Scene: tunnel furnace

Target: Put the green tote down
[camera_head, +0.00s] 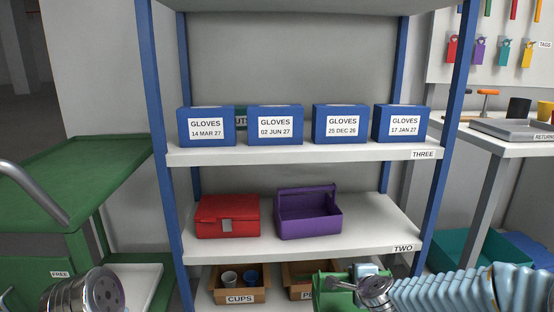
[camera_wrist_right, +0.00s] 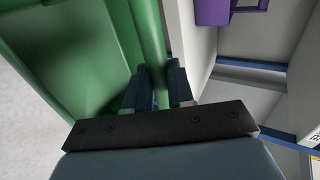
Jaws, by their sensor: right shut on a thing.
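The green tote (camera_head: 325,291) shows at the bottom of the head view, in front of the lower part of the shelving. Most of it is cut off by the frame or hidden behind my right wrist. In the right wrist view, my right gripper (camera_wrist_right: 160,85) is shut on the bar-like handle (camera_wrist_right: 148,35) of the green tote (camera_wrist_right: 60,50). The tote's open inside shows to the left of the handle. Of my left arm only the wrist shows, at the bottom left; its gripper fingers are out of the frame.
Shelf TWO (camera_head: 375,230) holds a red box (camera_head: 227,217) and a purple tote (camera_head: 309,222), with bare room at its right. Shelf THREE (camera_head: 300,152) holds several blue glove boxes. Below are a CUPS carton (camera_head: 240,297) and another carton (camera_head: 297,280). A green cart (camera_head: 80,180) with an empty top stands left.

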